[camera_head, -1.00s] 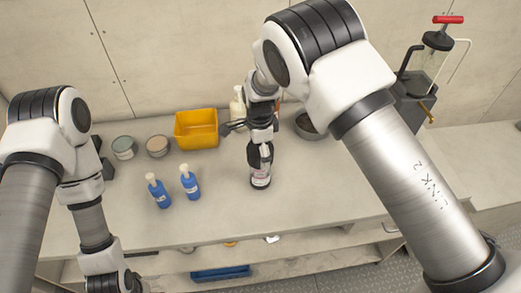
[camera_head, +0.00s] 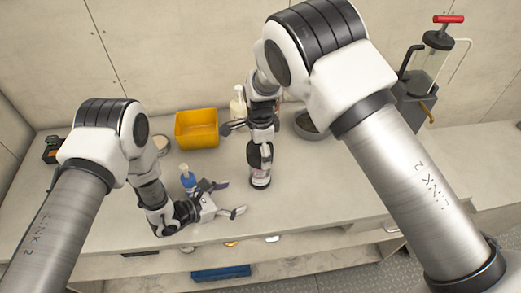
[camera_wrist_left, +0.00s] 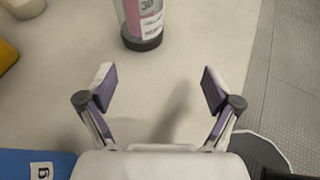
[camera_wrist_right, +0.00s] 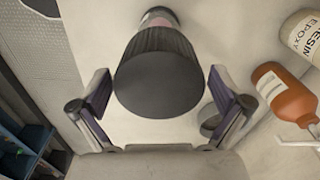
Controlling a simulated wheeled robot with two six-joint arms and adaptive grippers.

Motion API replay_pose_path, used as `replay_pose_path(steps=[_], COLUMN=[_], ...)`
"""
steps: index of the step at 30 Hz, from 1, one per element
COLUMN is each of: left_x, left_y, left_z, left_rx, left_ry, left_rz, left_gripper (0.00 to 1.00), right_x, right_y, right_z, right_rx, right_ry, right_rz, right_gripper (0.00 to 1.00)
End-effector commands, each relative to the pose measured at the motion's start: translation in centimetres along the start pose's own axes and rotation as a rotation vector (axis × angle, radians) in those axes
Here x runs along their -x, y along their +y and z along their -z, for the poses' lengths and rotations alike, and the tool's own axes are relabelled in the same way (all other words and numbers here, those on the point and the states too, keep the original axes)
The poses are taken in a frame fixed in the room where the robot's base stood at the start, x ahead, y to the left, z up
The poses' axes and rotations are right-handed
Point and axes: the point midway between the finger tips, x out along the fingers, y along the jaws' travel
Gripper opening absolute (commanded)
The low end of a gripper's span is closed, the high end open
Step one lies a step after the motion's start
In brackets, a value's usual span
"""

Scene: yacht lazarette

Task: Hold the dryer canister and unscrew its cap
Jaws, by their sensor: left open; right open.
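The dryer canister (camera_head: 260,178) stands upright on the bench, with a pink and white label and a dark base ring; its lower part also shows in the left wrist view (camera_wrist_left: 143,25). Its broad black cap (camera_wrist_right: 160,75) faces my right wrist camera. My right gripper (camera_wrist_right: 160,88) is open, with a finger on either side of the cap and visible gaps.
A blue pump bottle (camera_head: 187,178) stands close behind my left gripper. A yellow bin (camera_head: 196,140), a pale bottle (camera_head: 238,106) and a dark bowl (camera_head: 306,125) stand farther back. The bench right of the canister is clear.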

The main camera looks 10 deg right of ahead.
Motion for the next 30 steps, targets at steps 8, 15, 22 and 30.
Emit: replay_pose_path(steps=[8,15,22,30], left_x=[-1.8,-5.3,-9.1,-11.0], left_y=[1.6,2.0,2.5,2.8], left_z=[-1.4,-1.6,-2.0,-2.1], left_rx=[0.065,0.065,0.065,0.067], left_ry=[-0.088,-0.087,-0.087,-0.084], left_rz=[-0.129,-0.127,-0.127,-0.127], left_gripper=[0.9,0.9,0.9,0.9], right_x=[0.0,0.0,0.0,0.0], right_y=[0.0,0.0,0.0,0.0], right_z=[0.0,0.0,0.0,0.0], right_rx=[0.0,0.0,0.0,0.0], right_ry=[0.0,0.0,0.0,0.0], right_rz=[0.0,0.0,0.0,0.0], right_gripper=[1.0,1.0,1.0,1.0])
